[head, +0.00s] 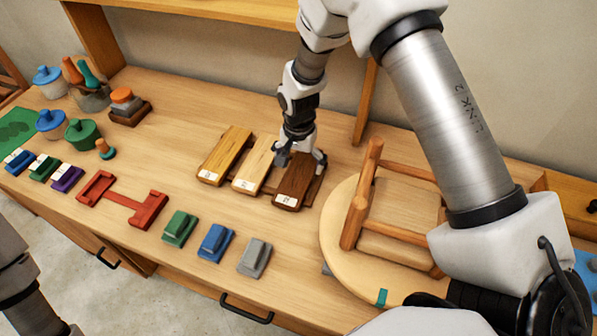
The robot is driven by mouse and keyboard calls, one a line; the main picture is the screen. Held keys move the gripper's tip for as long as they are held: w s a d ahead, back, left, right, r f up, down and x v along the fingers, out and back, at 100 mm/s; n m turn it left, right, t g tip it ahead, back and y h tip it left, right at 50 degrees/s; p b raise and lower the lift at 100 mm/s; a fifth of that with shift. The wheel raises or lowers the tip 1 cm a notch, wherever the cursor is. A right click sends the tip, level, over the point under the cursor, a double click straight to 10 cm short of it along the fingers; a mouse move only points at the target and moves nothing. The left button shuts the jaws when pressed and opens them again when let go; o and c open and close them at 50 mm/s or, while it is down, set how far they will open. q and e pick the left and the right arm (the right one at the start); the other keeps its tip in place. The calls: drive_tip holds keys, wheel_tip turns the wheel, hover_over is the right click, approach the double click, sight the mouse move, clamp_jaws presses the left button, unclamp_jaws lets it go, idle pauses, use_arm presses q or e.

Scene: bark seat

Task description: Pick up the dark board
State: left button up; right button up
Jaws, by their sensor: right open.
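The dark board (292,190) is a dark brown wooden block with a small white label at its near end. It lies at the right end of a row of three boards on the wooden bench. My right gripper (302,160) is open and points down over the far end of the dark board, with a finger to either side. Whether the fingers touch the board I cannot tell. My left arm shows only in part at the lower left edge, and its gripper is out of view.
A pale board (254,166) and a golden-brown board (226,154) lie left of the dark one. A small wooden stool frame (372,200) stands on a round board (340,262) to the right. Green, blue and grey blocks (255,257) lie in front, beside a red H-shaped piece (125,200).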

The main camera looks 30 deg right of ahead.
sight(299, 173)
wheel_tip(299, 173, down, 3)
drive_tip(key=shift+s+f, duration=0.1)
drive_tip(key=c, duration=1.3)
drive_tip(key=shift+c, duration=0.2)
drive_tip(key=shift+p, duration=0.35)
